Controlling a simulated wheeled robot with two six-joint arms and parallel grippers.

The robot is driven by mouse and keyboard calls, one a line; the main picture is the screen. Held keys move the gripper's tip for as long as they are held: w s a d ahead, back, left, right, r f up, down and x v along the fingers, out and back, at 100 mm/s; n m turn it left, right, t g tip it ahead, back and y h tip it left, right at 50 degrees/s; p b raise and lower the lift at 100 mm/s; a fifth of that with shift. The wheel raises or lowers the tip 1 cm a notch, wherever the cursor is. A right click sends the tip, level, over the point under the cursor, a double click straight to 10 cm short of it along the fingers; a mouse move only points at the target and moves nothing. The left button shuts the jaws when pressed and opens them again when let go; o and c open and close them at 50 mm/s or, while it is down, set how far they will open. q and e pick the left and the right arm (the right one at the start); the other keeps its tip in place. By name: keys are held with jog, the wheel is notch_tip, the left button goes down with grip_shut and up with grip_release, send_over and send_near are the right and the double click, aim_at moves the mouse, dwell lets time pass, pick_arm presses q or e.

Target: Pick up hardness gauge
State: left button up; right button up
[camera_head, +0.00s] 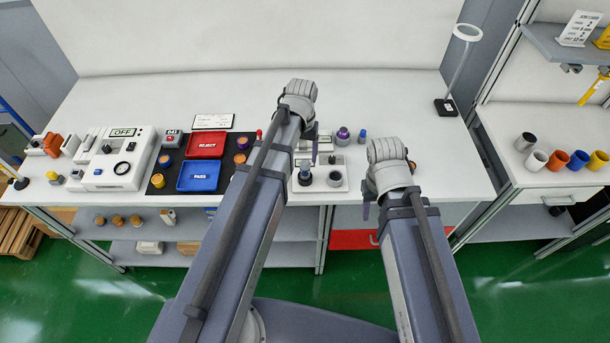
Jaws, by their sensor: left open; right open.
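I cannot say for sure which item is the hardness gauge. One candidate is a small dark upright instrument with a blue top (305,174), standing at the left of a white tray (322,187) near the table's front edge. Another is a round grey piece with a purple top (343,135) farther back. My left gripper (315,152) is open, pointing down just above and behind the tray; its arm hides part of the items there. My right gripper (366,210) is open at the table's front edge, right of the tray. Neither gripper visibly holds anything.
A red REJECT tray (206,145) and a blue PASS tray (198,176) lie on a black mat left of my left arm. A white machine marked OFF (112,172) stands farther left. A ring lamp (466,33) stands at the right.

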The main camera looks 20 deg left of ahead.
aim_at(305, 162)
pick_arm(q)
jog(key=shift+w+d+f+b, duration=0.15)
jog(key=shift+d+f+b, duration=0.05)
jog(key=shift+f+b, duration=1.35)
jog(key=shift+w+d+f+b, duration=0.1)
jog(key=shift+d+f+b, duration=0.05)
jog(key=shift+f+b, duration=1.35)
jog(key=shift+f+p, duration=0.15)
jog(key=shift+p, duration=0.15)
grip_shut()
